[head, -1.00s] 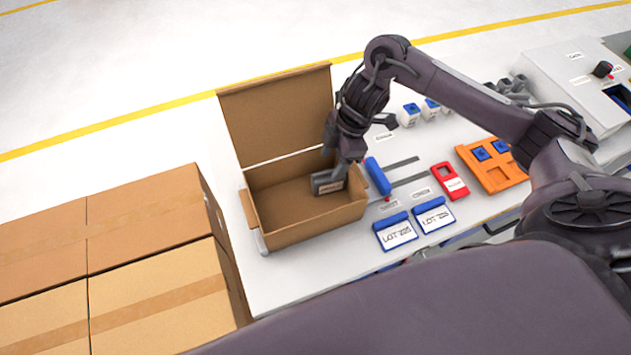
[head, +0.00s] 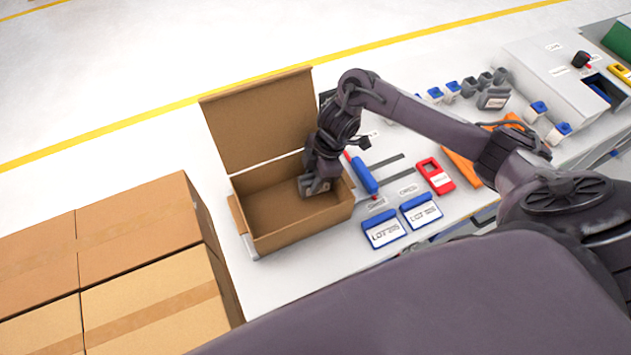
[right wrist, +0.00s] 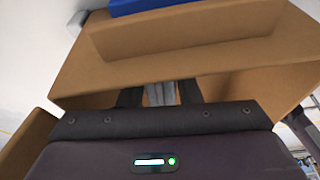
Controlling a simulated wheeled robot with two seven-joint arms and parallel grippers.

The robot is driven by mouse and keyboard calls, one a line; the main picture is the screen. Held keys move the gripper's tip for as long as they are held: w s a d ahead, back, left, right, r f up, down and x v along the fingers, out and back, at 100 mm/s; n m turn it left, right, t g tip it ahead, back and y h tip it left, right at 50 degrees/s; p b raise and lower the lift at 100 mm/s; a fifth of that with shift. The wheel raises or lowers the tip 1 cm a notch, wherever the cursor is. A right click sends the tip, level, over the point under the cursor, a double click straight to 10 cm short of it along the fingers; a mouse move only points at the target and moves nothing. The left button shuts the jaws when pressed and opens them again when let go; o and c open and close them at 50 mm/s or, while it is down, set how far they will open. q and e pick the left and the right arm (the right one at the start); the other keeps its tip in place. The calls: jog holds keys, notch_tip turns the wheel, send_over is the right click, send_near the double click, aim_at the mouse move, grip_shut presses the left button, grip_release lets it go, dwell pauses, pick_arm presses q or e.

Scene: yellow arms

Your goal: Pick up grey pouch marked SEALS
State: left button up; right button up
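A grey pouch (head: 493,98) with a pale label lies on the bench beyond my right arm; its print is too small to read. My right gripper (head: 316,185) points down inside the open cardboard box (head: 290,239), near its right wall. Another grey item is at its fingertips in the head view. In the right wrist view a grey piece (right wrist: 160,92) sits between the two fingers, and I cannot tell whether they press on it. The box also shows in the right wrist view (right wrist: 230,55). My left gripper is not in view.
Right of the box are a blue-handled tool (head: 364,175), two LOT pouches (head: 384,236) (head: 421,214) and a red item (head: 435,176). A pale machine (head: 560,75) stands at the back right. Closed cartons (head: 140,230) fill the left.

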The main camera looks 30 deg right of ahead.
jog(key=c, duration=0.3)
jog(key=shift+c, duration=0.2)
